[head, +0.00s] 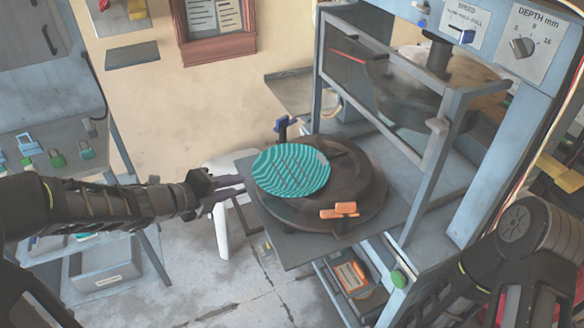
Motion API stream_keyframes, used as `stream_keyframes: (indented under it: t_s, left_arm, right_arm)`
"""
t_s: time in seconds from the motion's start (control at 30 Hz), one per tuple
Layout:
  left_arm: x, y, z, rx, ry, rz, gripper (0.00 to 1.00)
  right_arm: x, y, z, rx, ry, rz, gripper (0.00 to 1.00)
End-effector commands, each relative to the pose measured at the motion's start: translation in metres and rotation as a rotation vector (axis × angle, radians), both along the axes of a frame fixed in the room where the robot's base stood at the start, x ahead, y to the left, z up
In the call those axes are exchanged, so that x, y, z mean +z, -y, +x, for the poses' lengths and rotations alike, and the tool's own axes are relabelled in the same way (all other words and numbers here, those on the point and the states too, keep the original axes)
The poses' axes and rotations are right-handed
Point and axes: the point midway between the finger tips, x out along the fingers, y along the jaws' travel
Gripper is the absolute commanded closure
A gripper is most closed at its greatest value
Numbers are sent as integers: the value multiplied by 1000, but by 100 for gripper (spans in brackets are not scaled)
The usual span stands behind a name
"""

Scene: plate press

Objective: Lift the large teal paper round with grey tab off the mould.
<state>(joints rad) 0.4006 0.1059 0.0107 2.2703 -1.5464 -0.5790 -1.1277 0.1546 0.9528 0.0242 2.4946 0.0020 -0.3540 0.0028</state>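The large teal paper round (291,172), with a wavy stripe pattern, lies over the left part of the dark round mould (362,200). It seems to overhang the mould's left edge. My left gripper (238,186) comes in from the left, just beside the round's left edge. Its two fingers look apart, with nothing clearly held between them. My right arm shows at the lower right, but its gripper is out of view.
A white stool (221,225) stands below the gripper.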

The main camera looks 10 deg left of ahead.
Motion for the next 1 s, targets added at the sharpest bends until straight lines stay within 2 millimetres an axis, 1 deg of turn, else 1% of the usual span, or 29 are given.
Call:
stream_keyframes:
  t_s: [0.17,0.3,0.4,0.67,0.77,0.87,1.0]
  left_arm:
    - [-3,3,3,-2,-2,-2,71]
    - [-10,11,15,-2,-4,-4,71]
    - [-13,13,19,1,-3,-4,71]
    - [-13,14,20,2,-3,-5,71]
    - [-15,17,23,0,-4,-5,71]
    - [-20,24,31,-2,-4,-5,71]
    - [-29,35,47,-1,-5,-7,71]
  right_arm:
    - [-1,0,0,0,1,0,100]
    - [-2,0,1,0,1,1,100]
    - [-2,0,1,0,1,1,100]
    - [-2,0,1,-1,2,1,100]
    - [-1,0,1,-1,2,1,100]
    - [0,0,1,0,1,0,100]
    - [1,0,0,0,1,0,100]
